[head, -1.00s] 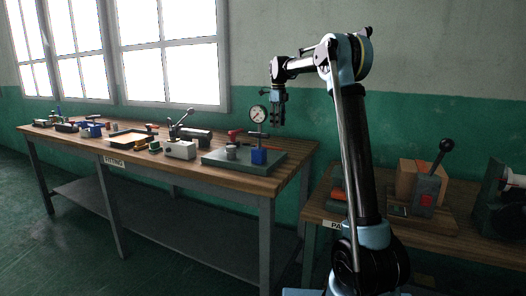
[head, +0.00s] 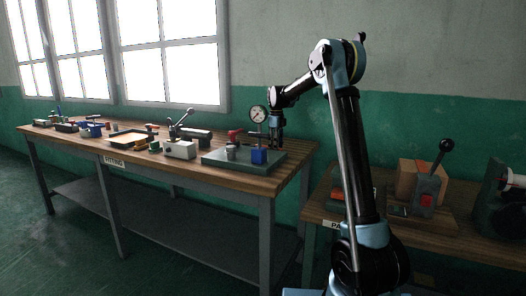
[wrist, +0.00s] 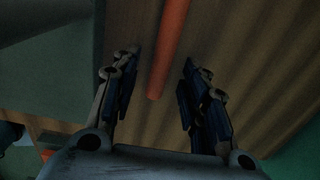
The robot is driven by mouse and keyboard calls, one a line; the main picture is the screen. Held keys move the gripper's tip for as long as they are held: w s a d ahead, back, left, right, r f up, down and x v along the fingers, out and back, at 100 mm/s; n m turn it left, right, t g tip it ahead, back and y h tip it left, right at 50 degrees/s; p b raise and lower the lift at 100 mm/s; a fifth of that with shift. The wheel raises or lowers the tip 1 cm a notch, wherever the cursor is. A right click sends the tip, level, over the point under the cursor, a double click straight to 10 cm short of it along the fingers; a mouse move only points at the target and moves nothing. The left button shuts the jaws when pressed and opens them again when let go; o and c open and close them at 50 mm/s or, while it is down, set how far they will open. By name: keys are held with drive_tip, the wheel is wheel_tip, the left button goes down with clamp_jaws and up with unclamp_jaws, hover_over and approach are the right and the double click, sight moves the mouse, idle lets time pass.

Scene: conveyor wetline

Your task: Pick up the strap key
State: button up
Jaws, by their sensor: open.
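My gripper (head: 276,147) is low over the right end of the fitting bench, beside the dial gauge stand. In the wrist view its two fingers (wrist: 160,85) are apart with nothing clamped. An orange-red bar (wrist: 170,40), which looks like the strap key's handle, runs from the top edge to between the fingers. I cannot tell its gap to them. In the head view a red piece (head: 235,134) shows behind the gauge stand, probably the same tool; the rest is hidden by the stand and my gripper.
The dial gauge (head: 258,115) stands on a green plate (head: 218,161) with a blue block (head: 259,157), close left of my gripper. Further left are a grey lever device (head: 180,150) and a yellow-rimmed tray (head: 128,141). A lower bench (head: 318,207) stands at right.

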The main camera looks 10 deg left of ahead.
drive_tip(key=shift+f, duration=0.35)
drive_tip(key=shift+c, duration=0.2)
clamp_jaws()
drive_tip(key=shift+r, duration=0.15)
